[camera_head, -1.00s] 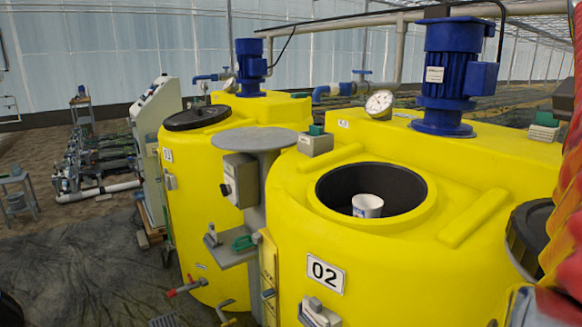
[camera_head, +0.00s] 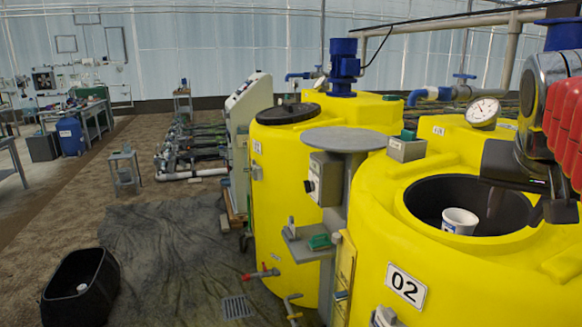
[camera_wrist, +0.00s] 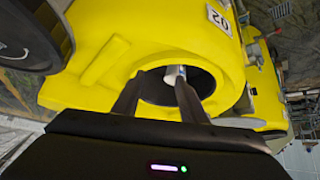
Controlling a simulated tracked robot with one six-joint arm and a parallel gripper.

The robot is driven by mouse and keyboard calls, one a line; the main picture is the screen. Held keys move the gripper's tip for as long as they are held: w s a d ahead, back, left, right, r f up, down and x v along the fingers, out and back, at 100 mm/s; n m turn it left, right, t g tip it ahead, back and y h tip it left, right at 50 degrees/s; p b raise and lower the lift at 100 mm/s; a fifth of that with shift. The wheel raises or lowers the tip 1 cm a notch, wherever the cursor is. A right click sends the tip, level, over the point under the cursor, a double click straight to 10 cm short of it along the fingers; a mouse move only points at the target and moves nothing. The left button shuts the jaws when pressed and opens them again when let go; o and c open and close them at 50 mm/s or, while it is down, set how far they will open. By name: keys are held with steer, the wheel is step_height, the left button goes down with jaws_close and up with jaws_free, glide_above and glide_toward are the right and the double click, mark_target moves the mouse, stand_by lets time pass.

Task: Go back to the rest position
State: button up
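My gripper (camera_wrist: 158,95) shows in the wrist view with its two dark fingers spread apart. It is open with nothing between the fingertips, and points toward the open mouth of yellow tank 02. In the head view my gripper (camera_head: 530,190) is at the right, over the tank's rim, partly cut off by the frame edge. My red-covered arm (camera_head: 566,125) is beside it. A white cup (camera_head: 459,221) is in the dark opening of yellow tank 02 (camera_head: 365,215). The cup also shows beyond the fingers in the wrist view (camera_wrist: 172,74).
A second yellow tank (camera_head: 283,170) with a blue motor stands behind. A grey round table (camera_head: 343,139) and a small shelf (camera_head: 308,243) stand between the tanks. A black bin (camera_head: 80,290) is on the floor at left. The dark mat (camera_head: 165,250) is mostly clear.

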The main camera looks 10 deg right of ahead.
steer(key=s+a+f+n+y, duration=0.2)
steer(key=s+a+f+n, duration=0.1)
steer(key=a+f, duration=0.8)
steer(key=s+a+f+n+y, duration=0.3)
steer(key=a+f+n, duration=0.1)
steer(key=a+f, duration=0.8)
step_height(320, 180, down, 2)
steer(key=shift+s+a+f+n, duration=0.1)
steer(key=shift+s+a+n, duration=0.15)
steer(key=shift+s+n, duration=0.05)
